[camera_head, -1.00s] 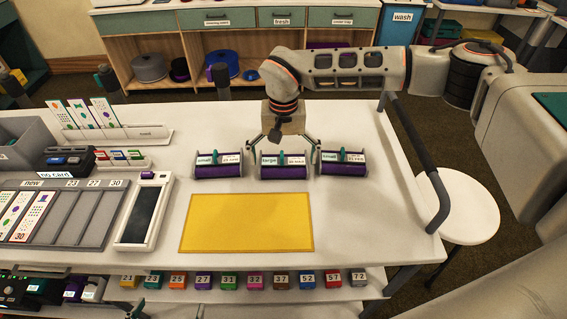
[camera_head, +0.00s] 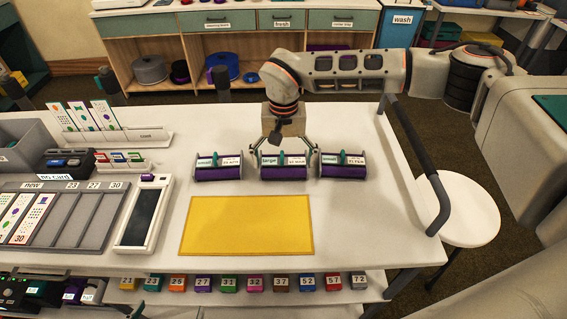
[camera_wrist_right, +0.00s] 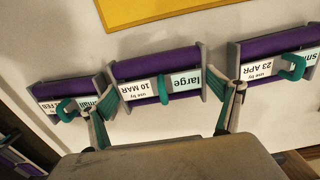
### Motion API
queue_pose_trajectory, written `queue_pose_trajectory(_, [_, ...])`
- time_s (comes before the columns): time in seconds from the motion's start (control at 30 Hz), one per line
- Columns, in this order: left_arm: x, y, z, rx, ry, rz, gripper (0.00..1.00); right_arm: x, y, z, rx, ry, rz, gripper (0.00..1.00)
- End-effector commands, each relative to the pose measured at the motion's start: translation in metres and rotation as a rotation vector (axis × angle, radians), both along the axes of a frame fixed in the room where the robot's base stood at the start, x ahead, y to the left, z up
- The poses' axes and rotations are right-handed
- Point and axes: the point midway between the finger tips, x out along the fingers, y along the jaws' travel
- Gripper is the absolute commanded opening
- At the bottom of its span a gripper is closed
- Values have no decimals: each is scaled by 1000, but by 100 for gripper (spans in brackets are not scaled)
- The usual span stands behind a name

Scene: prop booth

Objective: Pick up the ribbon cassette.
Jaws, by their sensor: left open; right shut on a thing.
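Three purple ribbon cassettes with grey end plates, white labels and teal handles lie in a row on the table. The middle one (camera_head: 283,172), marked large, 10 MAR, also shows in the right wrist view (camera_wrist_right: 183,86). My right gripper (camera_head: 284,158) comes down from behind it, its teal fingers (camera_wrist_right: 165,100) shut on its two ends. I see no clear gap under it. The left cassette (camera_head: 218,173), marked small, 23 APR, and the right cassette (camera_head: 343,171), marked small, stand close beside it.
A yellow mat (camera_head: 246,226) lies bare in front of the cassettes. A dark-screened device (camera_head: 141,218) and a slotted card tray (camera_head: 73,219) are to its left. A raised rail (camera_head: 408,165) edges the table's right side. The table right of the mat is clear.

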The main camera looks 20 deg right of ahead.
Motion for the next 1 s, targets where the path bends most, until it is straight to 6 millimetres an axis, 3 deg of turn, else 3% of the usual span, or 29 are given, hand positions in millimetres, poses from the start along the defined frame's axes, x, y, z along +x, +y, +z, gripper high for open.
queue_pose_trajectory(0.7, [0,0,-3,0,1,0,100,1,0,136,0,-6,1,64])
queue_pose_trajectory(1.0, [0,0,-1,0,0,0,100,1,0,177,0,-4,0,64])
